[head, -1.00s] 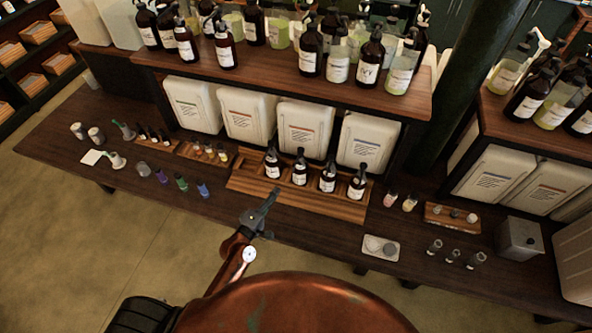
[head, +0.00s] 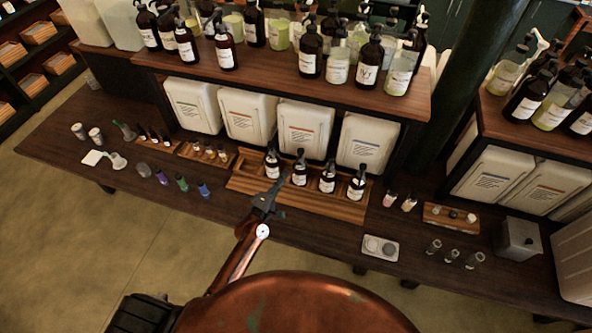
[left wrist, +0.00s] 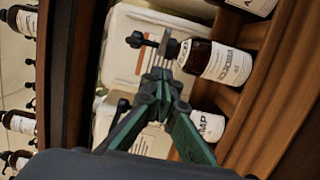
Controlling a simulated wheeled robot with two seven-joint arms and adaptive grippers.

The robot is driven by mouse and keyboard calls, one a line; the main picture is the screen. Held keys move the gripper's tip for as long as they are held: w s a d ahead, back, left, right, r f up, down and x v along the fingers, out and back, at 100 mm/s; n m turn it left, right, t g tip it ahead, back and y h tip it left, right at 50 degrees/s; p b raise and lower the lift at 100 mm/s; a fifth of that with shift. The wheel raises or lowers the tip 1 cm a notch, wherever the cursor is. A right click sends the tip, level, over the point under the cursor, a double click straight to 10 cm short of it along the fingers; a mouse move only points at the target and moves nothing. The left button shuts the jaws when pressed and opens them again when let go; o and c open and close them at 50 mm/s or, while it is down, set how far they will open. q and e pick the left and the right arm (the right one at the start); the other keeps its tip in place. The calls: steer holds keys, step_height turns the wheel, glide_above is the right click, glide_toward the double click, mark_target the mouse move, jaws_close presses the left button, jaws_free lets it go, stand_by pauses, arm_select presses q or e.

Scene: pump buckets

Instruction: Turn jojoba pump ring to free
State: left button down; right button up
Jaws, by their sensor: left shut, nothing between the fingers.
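Several brown pump bottles with black pumps and white labels stand in a row in a wooden tray (head: 342,212). That bottle's black pump head (left wrist: 135,40) shows past the tips. My right gripper is not in view.
White jugs (head: 308,130) stand close behind the tray, under a wooden shelf (head: 270,75) crowded with bottles. Small coloured vials (head: 182,183) stand left of the tray. A pale dish (head: 380,248) lies to the right. The table strip in front of the tray is mostly clear.

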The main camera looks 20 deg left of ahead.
mark_target(301, 163)
arm_select(q)
steer(key=shift+w+d+p, duration=0.45)
steer(key=shift+w+d, duration=1.45)
steer(key=shift+w, duration=0.3)
